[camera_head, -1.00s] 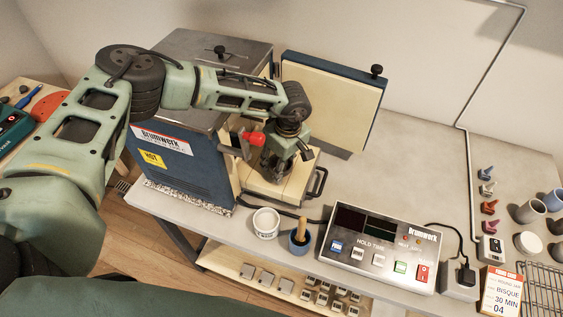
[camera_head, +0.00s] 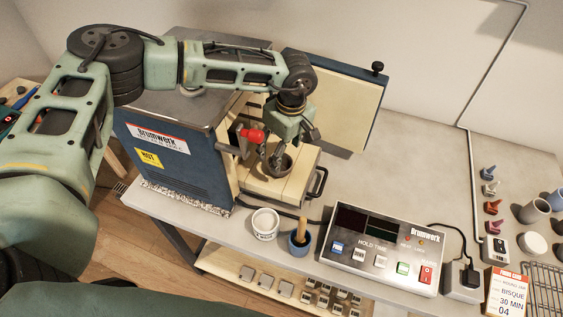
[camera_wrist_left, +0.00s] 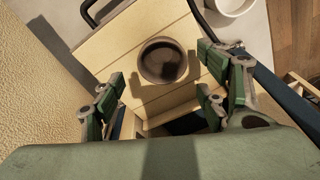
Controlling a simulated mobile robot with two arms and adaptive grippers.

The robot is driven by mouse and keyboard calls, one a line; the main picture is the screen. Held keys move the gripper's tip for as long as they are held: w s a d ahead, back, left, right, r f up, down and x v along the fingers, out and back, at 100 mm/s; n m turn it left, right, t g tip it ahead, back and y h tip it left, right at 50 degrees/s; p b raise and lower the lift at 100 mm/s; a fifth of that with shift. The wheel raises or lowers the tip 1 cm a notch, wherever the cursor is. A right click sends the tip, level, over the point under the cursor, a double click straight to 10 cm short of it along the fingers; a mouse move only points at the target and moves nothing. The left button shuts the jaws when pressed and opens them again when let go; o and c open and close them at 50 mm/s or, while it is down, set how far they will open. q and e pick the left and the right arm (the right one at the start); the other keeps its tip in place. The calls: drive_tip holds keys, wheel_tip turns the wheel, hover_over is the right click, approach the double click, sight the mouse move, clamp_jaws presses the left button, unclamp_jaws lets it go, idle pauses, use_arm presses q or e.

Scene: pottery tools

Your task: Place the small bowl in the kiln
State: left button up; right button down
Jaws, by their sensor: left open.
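The small bowl (camera_head: 284,168), dark inside, sits upright on the cream pull-out shelf (camera_head: 263,187) in front of the kiln (camera_head: 170,160). In the left wrist view the bowl (camera_wrist_left: 162,62) rests near the middle of the cream slats (camera_wrist_left: 110,45). My left gripper (camera_head: 272,158) is open just above it, with its fingers (camera_wrist_left: 160,90) spread apart on the near side of the bowl and nothing between them. The kiln door (camera_head: 335,105) stands open at the back. The kiln's inside is mostly hidden by my arm. My right gripper is not in view.
A red knob (camera_head: 256,136) is close beside my left gripper. A white tub (camera_head: 265,223) and a blue-grey cup with a wooden-handled tool (camera_head: 300,243) stand in front of the shelf. The control box (camera_head: 383,247) is to the right. The back middle of the table is clear.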

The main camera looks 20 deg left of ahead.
use_arm(q)
drive_tip(key=r, duration=0.2)
drive_tip(key=r+b, duration=0.1)
drive_tip(key=r, duration=0.2)
drive_tip(key=shift+s+d+r, duration=0.15)
drive_tip(key=shift+d+r, duration=0.15)
drive_tip(key=shift+r, duration=0.1)
